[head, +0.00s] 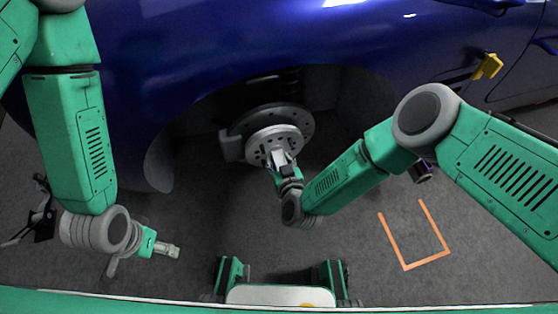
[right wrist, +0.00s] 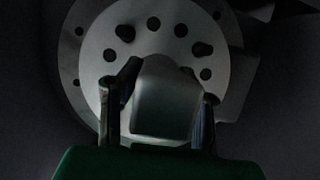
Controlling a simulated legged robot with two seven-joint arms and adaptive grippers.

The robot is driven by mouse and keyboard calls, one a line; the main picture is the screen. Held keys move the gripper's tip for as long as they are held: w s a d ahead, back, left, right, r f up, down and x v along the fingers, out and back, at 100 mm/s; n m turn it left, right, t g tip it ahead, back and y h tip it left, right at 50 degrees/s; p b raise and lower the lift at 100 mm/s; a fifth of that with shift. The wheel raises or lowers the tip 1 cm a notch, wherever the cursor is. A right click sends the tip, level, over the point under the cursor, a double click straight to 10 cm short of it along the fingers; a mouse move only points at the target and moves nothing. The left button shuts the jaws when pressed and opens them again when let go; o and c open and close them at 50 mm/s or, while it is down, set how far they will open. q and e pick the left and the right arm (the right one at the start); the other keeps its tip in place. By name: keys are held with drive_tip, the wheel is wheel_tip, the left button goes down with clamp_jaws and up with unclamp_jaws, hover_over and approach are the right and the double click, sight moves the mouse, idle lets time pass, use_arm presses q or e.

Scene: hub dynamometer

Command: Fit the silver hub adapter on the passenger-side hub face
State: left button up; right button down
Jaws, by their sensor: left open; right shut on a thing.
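The silver hub adapter (head: 272,143) is a pale round plate with holes, in front of the larger brake disc (head: 303,117) in the wheel arch. In the right wrist view the adapter (right wrist: 98,48) faces the darker disc (right wrist: 72,60); I cannot tell whether it is seated. The hub face is hidden behind it. My right gripper (head: 283,163) is shut on a grey block at the adapter's middle; its fingers (right wrist: 160,105) stand on both sides of the block. My left gripper (head: 170,250) is open and empty, low at the left, away from the wheel.
The blue car body (head: 210,60) arches over the wheel opening. An orange outline (head: 430,258) marks the floor at right. A dark purple cylinder (head: 422,172) sits near my right arm. A yellow block (head: 488,66) is by the car's side. A black item (head: 42,215) stands far left.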

drive_tip(key=shift+w+r, duration=0.15)
drive_tip(key=c, duration=1)
unclamp_jaws()
drive_tip(key=shift+s+f, duration=0.2)
drive_tip(key=shift+s+r, duration=0.1)
drive_tip(key=shift+s, duration=0.05)
drive_tip(key=v, duration=1.1)
drive_tip(key=shift+s+d+r, duration=0.1)
drive_tip(key=shift+s+r, duration=0.05)
drive_tip(key=shift+r, duration=0.05)
